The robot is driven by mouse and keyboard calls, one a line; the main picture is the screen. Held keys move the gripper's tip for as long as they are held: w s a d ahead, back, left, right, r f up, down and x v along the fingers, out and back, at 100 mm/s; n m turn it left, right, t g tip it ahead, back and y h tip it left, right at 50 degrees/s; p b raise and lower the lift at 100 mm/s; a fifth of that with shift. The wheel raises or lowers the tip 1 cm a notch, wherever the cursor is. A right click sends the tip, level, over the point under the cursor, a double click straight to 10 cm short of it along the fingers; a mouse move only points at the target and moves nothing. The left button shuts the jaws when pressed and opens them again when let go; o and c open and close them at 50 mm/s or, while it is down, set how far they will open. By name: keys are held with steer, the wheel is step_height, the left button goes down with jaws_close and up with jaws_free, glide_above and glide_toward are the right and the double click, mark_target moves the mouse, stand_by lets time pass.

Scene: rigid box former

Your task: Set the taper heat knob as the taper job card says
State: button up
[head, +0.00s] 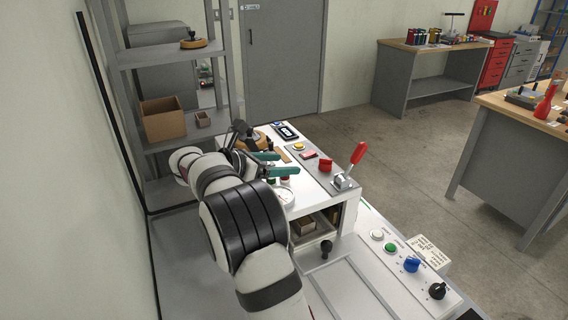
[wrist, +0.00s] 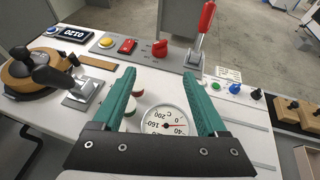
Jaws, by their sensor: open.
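My gripper (head: 281,163) has teal fingers, open and empty, above the white machine's top; it also shows in the wrist view (wrist: 160,76). Between and below the fingers in the wrist view is a round temperature gauge (wrist: 166,122), also in the head view (head: 285,196). Beyond the fingers is a red knob (wrist: 160,48) on a grey panel, apart from the gripper. A blue knob (head: 411,264) and a black knob (head: 437,290) stand on the front right panel. Beside them lies a white printed card (head: 429,252), its text unreadable. I cannot tell which knob is taper heat.
A red-handled lever (head: 357,155) rises beside the red knob. A black-knobbed lever (wrist: 50,78) stands at left. White (head: 376,234) and green (head: 390,248) buttons line the front panel.

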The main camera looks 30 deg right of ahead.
steer(key=s+d+r+n+t, duration=0.3)
steer(key=d+r+n+t, duration=0.15)
steer(key=d+t, duration=0.2)
steer(key=n+y, duration=0.3)
steer(key=y, duration=0.2)
glide_toward(325, 163)
steer(key=shift+t, duration=0.35)
steer(key=x, duration=0.9)
steer(key=shift+s+d+f, duration=0.1)
steer(key=shift+s+f, duration=0.05)
steer(key=shift+s, duration=0.05)
jaws_close()
